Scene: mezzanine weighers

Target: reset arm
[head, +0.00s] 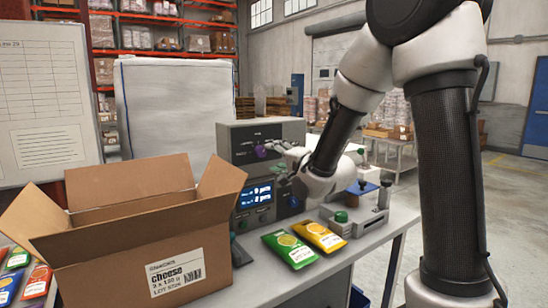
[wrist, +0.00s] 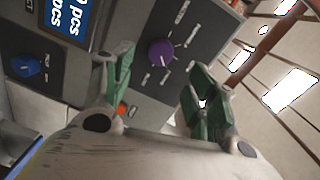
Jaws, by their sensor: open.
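My gripper (wrist: 165,85) shows in the wrist view with its two green-padded fingers spread apart and nothing between them. A purple knob (wrist: 159,52) on a grey control panel (wrist: 200,30) lies beyond the gap between the fingers. In the head view my arm reaches down from the upper right, and the gripper is beside the front of the grey machine (head: 262,133), close to the purple knob (head: 261,151). The fingers are small there, and I cannot tell whether they touch the knob.
An open cardboard box (head: 130,250) labelled cheese stands at the left front. Green (head: 290,249) and yellow (head: 319,236) packets lie on the bench (head: 385,232). A metal fixture (head: 357,209) stands right of them. A blue knob (wrist: 25,66) and a lit display (wrist: 66,20) are on the machine.

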